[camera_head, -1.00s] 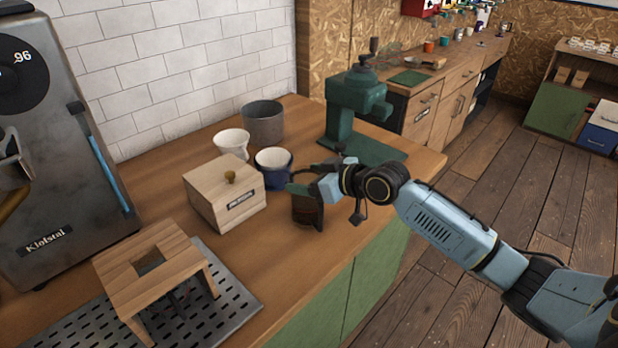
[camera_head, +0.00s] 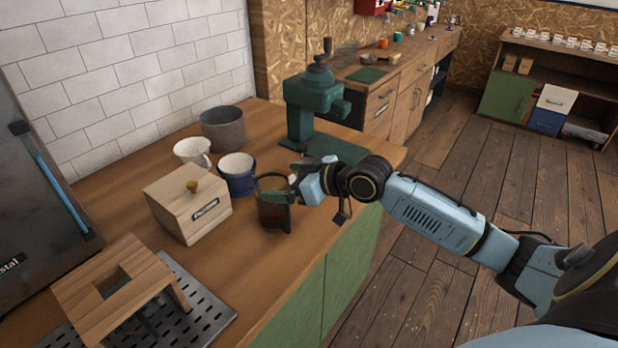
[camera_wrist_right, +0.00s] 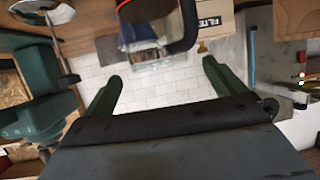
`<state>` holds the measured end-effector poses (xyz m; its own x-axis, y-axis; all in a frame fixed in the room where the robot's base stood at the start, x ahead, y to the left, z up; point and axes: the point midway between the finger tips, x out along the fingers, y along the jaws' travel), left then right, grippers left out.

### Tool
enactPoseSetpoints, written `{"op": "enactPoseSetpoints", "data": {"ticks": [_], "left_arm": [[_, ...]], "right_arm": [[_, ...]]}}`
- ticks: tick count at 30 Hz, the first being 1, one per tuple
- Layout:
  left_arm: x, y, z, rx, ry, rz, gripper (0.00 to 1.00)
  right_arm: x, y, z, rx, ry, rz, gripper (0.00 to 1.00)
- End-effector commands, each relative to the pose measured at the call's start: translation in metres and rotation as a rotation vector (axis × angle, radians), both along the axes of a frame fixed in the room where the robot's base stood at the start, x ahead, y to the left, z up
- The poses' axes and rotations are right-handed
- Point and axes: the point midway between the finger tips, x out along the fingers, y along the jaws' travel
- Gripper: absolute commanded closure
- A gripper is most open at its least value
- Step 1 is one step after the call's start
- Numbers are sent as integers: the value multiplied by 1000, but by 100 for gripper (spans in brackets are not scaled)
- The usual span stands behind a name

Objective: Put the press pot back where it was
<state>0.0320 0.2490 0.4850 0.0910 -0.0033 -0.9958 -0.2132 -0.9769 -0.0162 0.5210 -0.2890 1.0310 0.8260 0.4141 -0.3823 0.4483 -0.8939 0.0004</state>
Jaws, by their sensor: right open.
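The press pot (camera_head: 273,214), a dark glass pot, stands upright on the wooden counter near its front edge. It is right of the blue cup and the wooden box. My right gripper (camera_head: 285,194) is at the pot's upper right side and partly covers it. In the right wrist view the gripper's two green fingers (camera_wrist_right: 160,88) are spread wide. The pot's glass body (camera_wrist_right: 146,42), with a dark handle and a reddish edge, shows beyond the fingertips. I cannot tell whether a finger touches it. My left gripper is not in view.
Close by are a blue cup (camera_head: 237,178), a white cup (camera_head: 192,151), a grey canister (camera_head: 222,129) and a lidded wooden box (camera_head: 188,207). A green grinder (camera_head: 313,112) stands behind. A wooden stand (camera_head: 118,289) is on the drip tray (camera_head: 215,311). The counter's front edge is near the pot.

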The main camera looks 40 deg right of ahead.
Motion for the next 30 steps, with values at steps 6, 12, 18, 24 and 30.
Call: {"op": "enactPoseSetpoints", "data": {"ticks": [6,12,18,24,30], "left_arm": [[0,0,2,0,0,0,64],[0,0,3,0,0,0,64],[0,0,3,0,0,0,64],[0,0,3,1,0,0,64],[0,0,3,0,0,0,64]], "right_arm": [[-38,-18,16,-5,4,2,5],[-56,-28,25,-2,3,-1,5],[-63,-31,29,-1,2,1,5],[-64,-31,30,0,0,1,5],[-64,-31,30,-1,1,1,5]]}}
